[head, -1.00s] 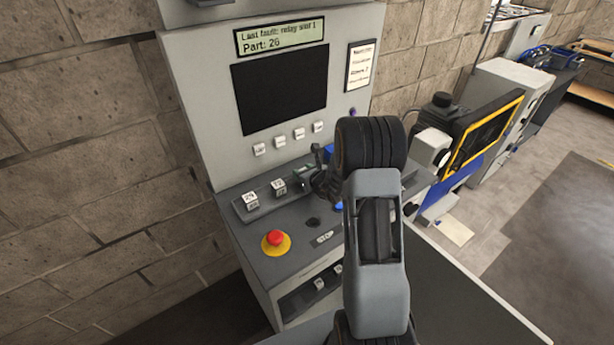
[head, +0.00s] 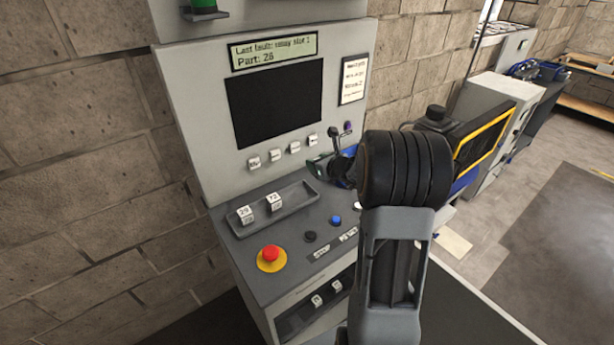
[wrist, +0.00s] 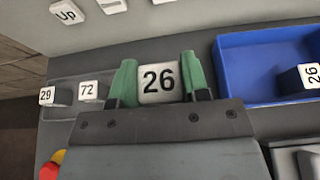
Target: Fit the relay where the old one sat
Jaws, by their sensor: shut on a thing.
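My gripper (wrist: 159,85) is shut on a relay (wrist: 158,80) with a white face reading 26, held between its green fingers. In the head view my gripper (head: 322,168) is above the right end of the console, partly hidden by my arm. A grey tray (head: 296,203) on the console holds relays marked 29 (head: 245,214) and 72 (head: 274,201) at its left; its right part looks bare. Another relay marked 26 (wrist: 305,76) lies in a blue bin (wrist: 262,44). A recess (head: 290,322) in the console front holds two white-faced relays (head: 317,299), their numbers unreadable.
A red emergency button (head: 270,253) on a yellow base, a black knob (head: 310,236) and a blue button (head: 336,220) stand on the console. Several white buttons (head: 276,155) sit under the dark screen.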

